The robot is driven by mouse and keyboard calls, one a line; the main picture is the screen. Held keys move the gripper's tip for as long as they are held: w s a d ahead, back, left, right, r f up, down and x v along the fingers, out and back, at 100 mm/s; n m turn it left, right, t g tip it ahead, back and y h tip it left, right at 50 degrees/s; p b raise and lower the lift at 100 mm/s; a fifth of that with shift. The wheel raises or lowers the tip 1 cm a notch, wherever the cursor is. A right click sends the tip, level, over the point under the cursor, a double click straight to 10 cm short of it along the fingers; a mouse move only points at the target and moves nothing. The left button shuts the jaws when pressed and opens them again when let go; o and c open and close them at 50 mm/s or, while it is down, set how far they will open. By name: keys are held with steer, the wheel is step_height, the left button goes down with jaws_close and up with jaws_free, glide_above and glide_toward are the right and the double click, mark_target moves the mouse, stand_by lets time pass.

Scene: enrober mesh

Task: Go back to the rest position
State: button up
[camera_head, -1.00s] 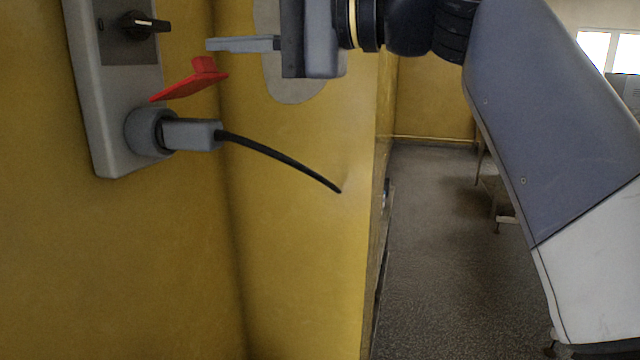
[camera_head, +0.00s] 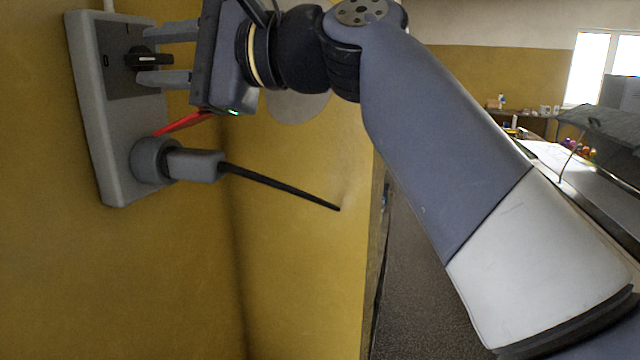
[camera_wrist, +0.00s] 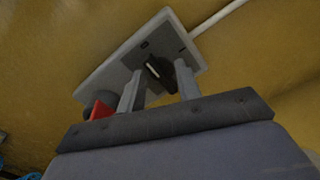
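My gripper (camera_head: 166,55) is at the upper left in the head view, its two fingers spread apart and pointing at the grey switch panel (camera_head: 112,172). The black rotary knob (camera_head: 150,60) lies between or just ahead of the fingertips; I cannot tell if they touch it. In the wrist view the knob (camera_wrist: 158,72) shows between the two open fingers. Below the fingers, a grey plug (camera_head: 195,165) with a black cable sits in the round socket (camera_head: 150,160). The red flap (camera_head: 183,124) is above the plug, partly hidden by my gripper.
The panel is on a yellow wall (camera_head: 60,260), with a yellow side face close to its right. Dark floor (camera_head: 425,300) lies beyond that face. A worktop with small items (camera_head: 520,125) stands at the far right.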

steer(key=m, duration=0.3)
steer(key=shift+r+m+p, duration=0.1)
steer(key=shift+m+p, duration=0.25)
steer(key=shift+m, duration=0.05)
